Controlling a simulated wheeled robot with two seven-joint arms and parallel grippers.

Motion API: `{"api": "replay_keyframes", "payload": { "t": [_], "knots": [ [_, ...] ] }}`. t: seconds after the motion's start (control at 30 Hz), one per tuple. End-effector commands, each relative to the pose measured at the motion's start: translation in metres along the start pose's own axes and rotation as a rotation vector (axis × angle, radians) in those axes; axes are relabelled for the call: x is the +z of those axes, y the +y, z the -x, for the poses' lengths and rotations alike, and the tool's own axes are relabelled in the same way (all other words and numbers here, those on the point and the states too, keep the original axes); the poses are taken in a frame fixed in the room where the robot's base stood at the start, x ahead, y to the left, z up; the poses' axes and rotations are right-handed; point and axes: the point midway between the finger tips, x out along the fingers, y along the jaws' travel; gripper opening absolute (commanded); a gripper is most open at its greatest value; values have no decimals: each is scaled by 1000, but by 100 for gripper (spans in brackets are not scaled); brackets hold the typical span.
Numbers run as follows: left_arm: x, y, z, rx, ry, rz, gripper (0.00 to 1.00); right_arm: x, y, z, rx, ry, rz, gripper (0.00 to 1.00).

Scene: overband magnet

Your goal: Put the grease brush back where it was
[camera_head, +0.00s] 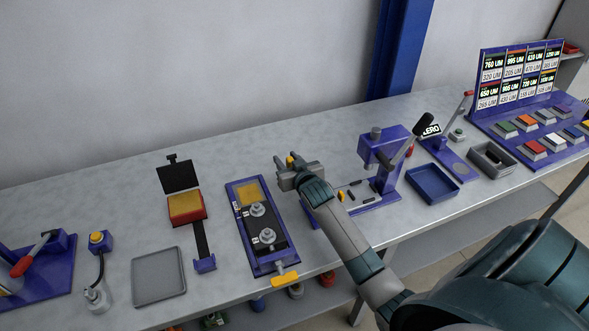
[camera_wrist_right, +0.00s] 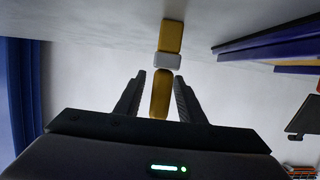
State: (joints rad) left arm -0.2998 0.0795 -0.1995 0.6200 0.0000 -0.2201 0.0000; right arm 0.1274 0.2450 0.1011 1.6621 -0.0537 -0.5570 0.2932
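The grease brush (camera_wrist_right: 161,88) shows in the right wrist view as a yellow handle, a pale grey collar and a yellow end part. It lies between the two fingers of my right gripper (camera_wrist_right: 160,85), with a gap visible on each side of the handle. My left gripper is not in view.
Left of the gripper is a blue fixture (camera_head: 282,264) with metal knobs. A blue press (camera_head: 382,148) and a blue tray (camera_head: 432,183) stand to the right. A grey tray (camera_head: 158,276) lies at left. The bench (camera_head: 110,195) is clear along the back wall.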

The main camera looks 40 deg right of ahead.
Motion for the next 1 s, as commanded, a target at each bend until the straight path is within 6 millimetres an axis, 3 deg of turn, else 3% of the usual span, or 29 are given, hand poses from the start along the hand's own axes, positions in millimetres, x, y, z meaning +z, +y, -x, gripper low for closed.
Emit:
{"api": "replay_keyframes", "payload": {
  "t": [0.27,0.7,1.0],
  "knots": [
    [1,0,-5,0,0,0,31,3,0,28,0,-2,-1,36],
    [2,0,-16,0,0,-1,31,2,0,97,0,-1,0,36],
    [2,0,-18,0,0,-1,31,1,0,117,0,-2,0,36]
  ]
}}
